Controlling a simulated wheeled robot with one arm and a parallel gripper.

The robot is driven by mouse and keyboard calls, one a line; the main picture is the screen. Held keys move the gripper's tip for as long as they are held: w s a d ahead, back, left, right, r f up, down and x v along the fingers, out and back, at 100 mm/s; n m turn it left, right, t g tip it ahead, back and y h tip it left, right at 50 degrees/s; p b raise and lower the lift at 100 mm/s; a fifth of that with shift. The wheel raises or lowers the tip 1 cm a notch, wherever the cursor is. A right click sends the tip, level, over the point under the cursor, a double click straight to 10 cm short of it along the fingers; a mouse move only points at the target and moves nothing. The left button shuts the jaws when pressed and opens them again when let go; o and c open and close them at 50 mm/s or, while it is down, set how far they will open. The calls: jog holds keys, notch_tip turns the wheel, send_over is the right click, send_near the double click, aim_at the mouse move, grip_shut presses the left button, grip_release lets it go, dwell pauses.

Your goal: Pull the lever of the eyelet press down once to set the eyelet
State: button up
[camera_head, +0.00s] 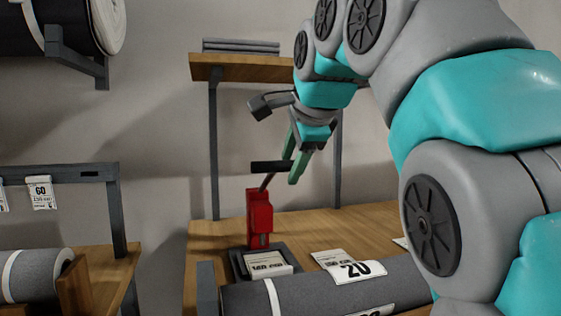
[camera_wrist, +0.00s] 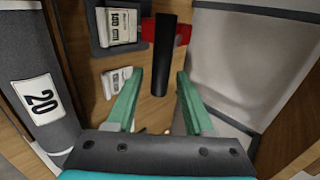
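The red eyelet press (camera_head: 260,218) stands on a dark base on the wooden bench. Its lever is raised and ends in a black handle (camera_head: 268,167). In the wrist view the handle (camera_wrist: 164,45) runs down the middle, and part of the red press body (camera_wrist: 184,34) shows behind it. My gripper (camera_head: 292,170) is at the handle's right end. Its green fingers are open. In the wrist view the handle's near end lies between the fingers (camera_wrist: 160,76), with a visible gap on both sides.
A printed card (camera_head: 266,264) lies on the press base, and another label (camera_head: 334,258) lies to its right. A grey roll (camera_head: 240,297) tagged 20 lies along the bench front. A wooden shelf (camera_head: 235,67) on dark posts stands behind.

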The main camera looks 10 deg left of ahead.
jog(key=c, duration=0.7)
jog(key=shift+s+d+f+b, duration=0.1)
jog(key=shift+s+f+b, duration=0.15)
jog(key=shift+f, duration=0.15)
jog(key=shift+s+d+f+b, duration=0.1)
jog(key=shift+f+b, duration=0.1)
jog(key=shift+f, duration=0.3)
